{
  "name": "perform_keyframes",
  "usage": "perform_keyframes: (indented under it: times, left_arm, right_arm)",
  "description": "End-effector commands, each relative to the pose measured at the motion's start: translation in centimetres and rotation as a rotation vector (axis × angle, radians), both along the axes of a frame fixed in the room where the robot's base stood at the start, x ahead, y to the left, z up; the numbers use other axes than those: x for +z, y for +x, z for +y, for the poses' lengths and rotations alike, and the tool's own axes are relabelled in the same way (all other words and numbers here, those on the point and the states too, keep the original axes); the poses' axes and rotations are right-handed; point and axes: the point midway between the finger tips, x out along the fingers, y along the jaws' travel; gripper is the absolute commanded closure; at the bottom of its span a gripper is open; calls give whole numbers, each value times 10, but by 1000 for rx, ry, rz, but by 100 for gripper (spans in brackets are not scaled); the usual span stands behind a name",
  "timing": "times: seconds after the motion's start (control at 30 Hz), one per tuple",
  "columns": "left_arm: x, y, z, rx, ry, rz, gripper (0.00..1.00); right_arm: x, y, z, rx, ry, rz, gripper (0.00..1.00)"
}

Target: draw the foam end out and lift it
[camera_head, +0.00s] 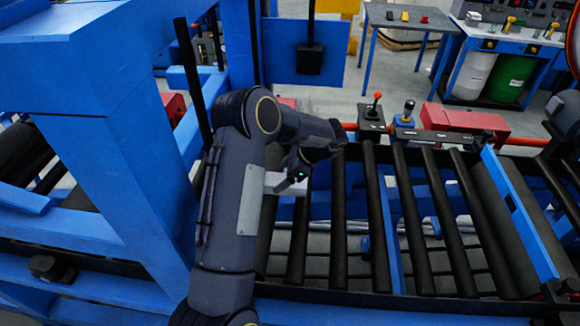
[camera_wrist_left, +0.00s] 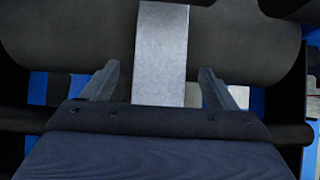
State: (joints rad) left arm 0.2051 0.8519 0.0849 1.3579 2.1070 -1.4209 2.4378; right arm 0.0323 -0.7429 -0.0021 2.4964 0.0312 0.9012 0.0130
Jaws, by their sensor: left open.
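The foam end shows in the left wrist view as a flat pale grey strip (camera_wrist_left: 160,40) lying over a dark roller (camera_wrist_left: 60,45). My left gripper (camera_wrist_left: 158,78) is open, with one finger on each side of the strip and a visible gap to both. The strip's near end is hidden behind the gripper body. In the head view my left gripper (camera_head: 291,186) is low over the left part of the roller conveyor (camera_head: 339,225), and a small pale piece (camera_head: 272,182) shows beside it, partly hidden by my arm. My right gripper is not seen.
A blue frame (camera_head: 120,150) stands close on the left of my arm. A red-knobbed lever (camera_head: 374,108) and a red box (camera_head: 464,121) line the conveyor's far side. The rollers to the right are bare. Tables (camera_head: 408,18) stand farther back.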

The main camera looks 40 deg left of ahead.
Motion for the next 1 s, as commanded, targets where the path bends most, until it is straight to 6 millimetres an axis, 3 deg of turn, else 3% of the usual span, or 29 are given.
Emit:
perform_keyframes:
  times: [0.3, 0.63, 1.0]
  left_arm:
    - [-25, -10, 18, 1, 0, 1, 20]
    - [-28, -11, 19, -1, 0, -1, 21]
    - [-27, -11, 19, -1, 0, -1, 68]
  right_arm:
    - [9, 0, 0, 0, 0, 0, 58]
    - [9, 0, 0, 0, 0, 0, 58]
    - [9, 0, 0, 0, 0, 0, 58]
